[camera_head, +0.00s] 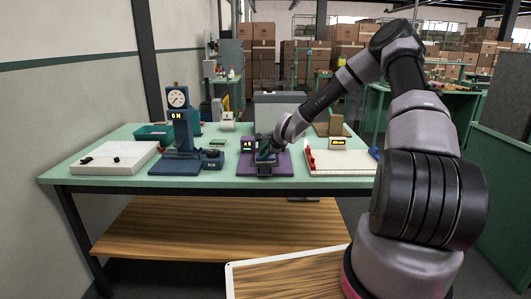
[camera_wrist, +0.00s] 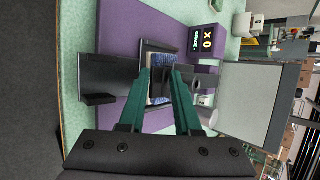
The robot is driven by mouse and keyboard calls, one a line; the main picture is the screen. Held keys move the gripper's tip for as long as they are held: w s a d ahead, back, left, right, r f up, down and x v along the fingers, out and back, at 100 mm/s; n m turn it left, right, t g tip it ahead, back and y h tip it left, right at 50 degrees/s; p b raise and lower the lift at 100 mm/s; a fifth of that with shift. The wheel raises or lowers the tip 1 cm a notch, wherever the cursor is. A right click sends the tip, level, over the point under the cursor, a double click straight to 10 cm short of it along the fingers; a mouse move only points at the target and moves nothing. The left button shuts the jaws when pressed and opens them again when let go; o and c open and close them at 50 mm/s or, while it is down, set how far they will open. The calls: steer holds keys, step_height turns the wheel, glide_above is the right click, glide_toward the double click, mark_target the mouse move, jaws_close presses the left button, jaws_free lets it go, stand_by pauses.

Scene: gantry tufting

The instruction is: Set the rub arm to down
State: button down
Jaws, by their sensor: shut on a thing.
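A dark rubbing device stands on a purple base (camera_head: 284,166) near the middle of the green table. The purple base also fills the upper middle of the wrist view (camera_wrist: 140,28). My gripper (camera_head: 265,152) reaches down onto this device from the right. In the wrist view my gripper (camera_wrist: 162,74) has its two green fingers over the device, shut on a dark part that seems to be the rub arm (camera_wrist: 180,76). A blue speckled patch with a pale edge (camera_wrist: 158,90) shows between the fingers. The fingers hide much of the arm, and its exact angle is unclear.
A small display box (camera_wrist: 207,41) stands on the purple base. A blue dial press (camera_head: 178,130) and a white tray (camera_head: 112,158) are to the left. A pale board with red parts (camera_head: 340,162) is to the right. A grey box (camera_head: 280,108) stands behind.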

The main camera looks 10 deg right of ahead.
steer(key=shift+s+d+f, duration=0.1)
steer(key=shift+s+f, duration=0.2)
steer(key=shift+f, duration=0.4)
steer(key=c, duration=1)
jaws_free()
steer(key=shift+d+r, duration=0.1)
steer(key=shift+r, duration=0.1)
steer(key=v, duration=1)
steer(key=shift+r, duration=0.6)
